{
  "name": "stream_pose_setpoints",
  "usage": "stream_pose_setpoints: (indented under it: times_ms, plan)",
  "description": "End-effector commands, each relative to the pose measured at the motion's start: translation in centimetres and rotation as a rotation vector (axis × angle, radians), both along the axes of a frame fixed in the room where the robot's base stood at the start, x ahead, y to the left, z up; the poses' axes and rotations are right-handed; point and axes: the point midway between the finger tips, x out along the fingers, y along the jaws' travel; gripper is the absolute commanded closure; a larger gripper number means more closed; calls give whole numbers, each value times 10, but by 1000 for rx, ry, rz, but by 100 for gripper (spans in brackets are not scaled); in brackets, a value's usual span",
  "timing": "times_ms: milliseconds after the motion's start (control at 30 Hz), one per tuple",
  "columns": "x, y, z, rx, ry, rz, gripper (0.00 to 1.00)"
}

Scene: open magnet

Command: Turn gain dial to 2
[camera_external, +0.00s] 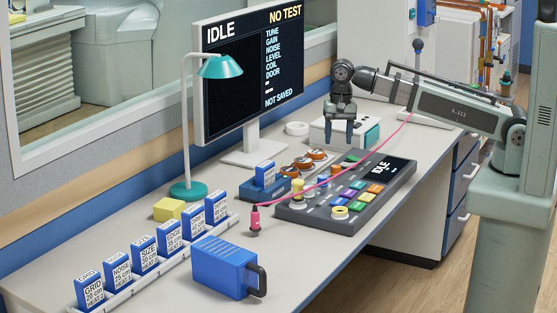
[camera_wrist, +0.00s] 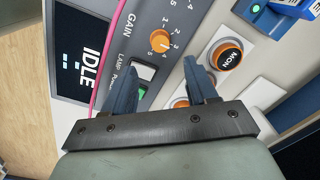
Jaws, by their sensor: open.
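The dial cannot be made out there.
A dark console (camera_external: 322,212) with coloured buttons and an IDLE screen lies in front of the box. A pink cable (camera_external: 335,176) runs across it. A monitor (camera_external: 245,75) stands to the left.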

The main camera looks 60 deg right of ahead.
Motion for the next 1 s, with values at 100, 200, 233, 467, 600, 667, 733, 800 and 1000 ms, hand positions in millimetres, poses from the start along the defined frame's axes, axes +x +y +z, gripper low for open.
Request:
stream_pose_setpoints:
  times_ms: [100, 200, 233, 467, 600, 667, 733, 800, 1000]
  plan:
    - [0, 0, -16, 0, 1, 0, 43]
    - [0, 1, -28, 0, 1, 0, 43]
    - [0, 1, -32, 0, 1, 0, 43]
    - [1, 1, -60, 0, 1, 0, 43]
    - [2, 2, -75, 0, 1, 0, 43]
    - [2, 2, -80, 0, 0, 0, 43]
    - [2, 2, -85, 0, 0, 0, 43]
    - [2, 2, -89, 1, 1, 0, 43]
    - [3, 2, -94, 1, -1, 0, 43]
